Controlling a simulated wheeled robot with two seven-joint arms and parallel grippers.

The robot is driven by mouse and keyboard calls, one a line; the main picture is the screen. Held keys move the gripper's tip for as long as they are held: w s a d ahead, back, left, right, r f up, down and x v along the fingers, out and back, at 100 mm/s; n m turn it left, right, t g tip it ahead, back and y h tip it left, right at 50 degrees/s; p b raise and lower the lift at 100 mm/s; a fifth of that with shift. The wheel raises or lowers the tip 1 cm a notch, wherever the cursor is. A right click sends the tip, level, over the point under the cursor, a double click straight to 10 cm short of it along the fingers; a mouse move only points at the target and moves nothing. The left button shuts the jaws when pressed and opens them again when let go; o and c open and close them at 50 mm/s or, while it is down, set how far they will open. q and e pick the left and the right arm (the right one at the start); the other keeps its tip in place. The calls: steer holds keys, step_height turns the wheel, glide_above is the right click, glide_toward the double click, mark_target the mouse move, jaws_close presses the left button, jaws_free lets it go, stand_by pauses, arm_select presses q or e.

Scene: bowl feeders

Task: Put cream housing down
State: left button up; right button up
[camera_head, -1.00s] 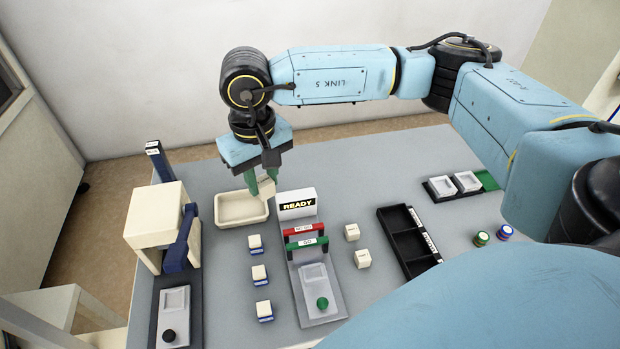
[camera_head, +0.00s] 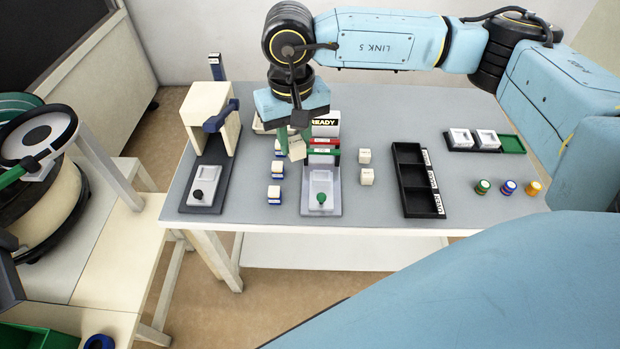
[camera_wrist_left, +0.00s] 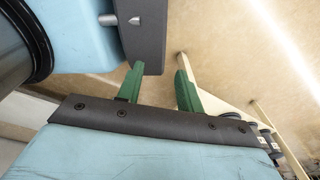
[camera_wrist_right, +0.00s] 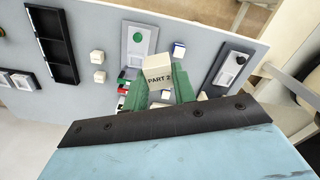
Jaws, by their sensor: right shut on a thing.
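The cream housing (camera_head: 297,150) is a small block held up in my right gripper (camera_head: 293,140). In the right wrist view the housing (camera_wrist_right: 157,68) shows a "PART 2" label between the green fingers, which are shut on it. It appears above the table, near the READY station (camera_head: 321,190), which has a grey plate and green knob. I cannot tell its exact height. My left gripper (camera_wrist_left: 159,78) shows only in its wrist view, with its green fingers apart and nothing between them.
A cream-headed press (camera_head: 204,115) is at left. A black divided tray (camera_head: 410,150) stands right.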

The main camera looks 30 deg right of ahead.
steer(key=m, duration=0.2)
steer(key=w+m, duration=0.1)
steer(key=m, duration=0.1)
steer(key=shift+d+f, duration=0.15)
steer(key=shift+f, duration=0.05)
steer(key=w+m, duration=0.1)
steer(key=m, duration=3.6)
glide_above(322, 170)
steer(key=s+a, duration=0.2)
step_height(322, 170, down, 9)
steer(key=f, duration=0.1)
steer(key=f+b, duration=0.1)
steer(key=f, duration=0.3)
steer(key=shift+s+d, duration=0.1)
steer(key=shift+d, duration=0.15)
steer(key=shift+f, duration=0.55)
step_height(322, 170, down, 3)
steer(key=shift+f+b, duration=0.1)
steer(key=shift+b, duration=0.45)
steer(key=shift+f, duration=0.35)
steer(key=o, duration=1)
arm_select(q)
steer(key=a+f, duration=0.2)
steer(key=a, duration=0.1)
steer(key=shift+s+f+y, duration=0.1)
steer(key=shift+s+y, duration=0.2)
steer(key=shift+s, duration=0.05)
arm_select(e)
steer(key=shift+o, duration=0.2)
